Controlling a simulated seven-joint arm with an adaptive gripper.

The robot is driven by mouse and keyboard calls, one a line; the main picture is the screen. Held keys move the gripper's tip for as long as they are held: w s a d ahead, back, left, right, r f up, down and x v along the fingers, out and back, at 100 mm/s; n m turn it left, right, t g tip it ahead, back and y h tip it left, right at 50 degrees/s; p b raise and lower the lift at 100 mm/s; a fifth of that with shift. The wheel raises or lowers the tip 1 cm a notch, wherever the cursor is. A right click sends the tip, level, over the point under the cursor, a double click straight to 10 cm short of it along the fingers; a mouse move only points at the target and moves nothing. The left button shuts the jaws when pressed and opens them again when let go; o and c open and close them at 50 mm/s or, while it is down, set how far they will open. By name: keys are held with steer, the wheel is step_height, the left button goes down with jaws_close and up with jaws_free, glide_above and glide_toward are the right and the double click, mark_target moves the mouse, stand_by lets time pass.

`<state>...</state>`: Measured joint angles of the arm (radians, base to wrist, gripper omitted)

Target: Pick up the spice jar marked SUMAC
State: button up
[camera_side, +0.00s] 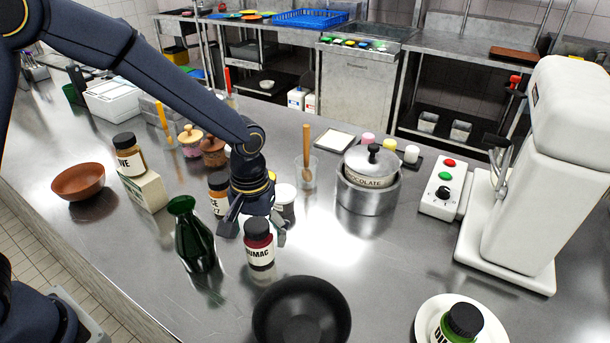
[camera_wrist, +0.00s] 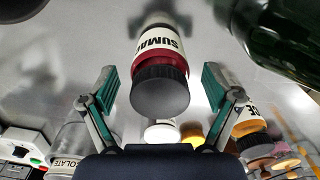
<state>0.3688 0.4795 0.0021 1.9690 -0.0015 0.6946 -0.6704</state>
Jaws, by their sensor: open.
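The spice jar marked SUMAC (camera_side: 259,248) stands upright on the steel counter, with a dark lid, dark red contents and a white label. My gripper (camera_side: 255,232) is just behind and above it, pointing down. In the wrist view the SUMAC jar (camera_wrist: 161,80) lies ahead between the two spread fingers of my gripper (camera_wrist: 160,95), with gaps on both sides. My gripper is open and holds nothing.
A green glass bottle (camera_side: 192,235) stands close left of the jar. A black bowl (camera_side: 302,312) is in front. An orange-filled jar (camera_side: 218,194) and a white-lidded jar (camera_side: 285,200) stand behind. A steel pot (camera_side: 367,192) is back right. The counter right of the jar is clear.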

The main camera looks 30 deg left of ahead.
steer(key=shift+f, duration=0.25)
steer(key=c, duration=1.4)
steer(key=shift+c, duration=0.2)
steer(key=shift+r, duration=0.1)
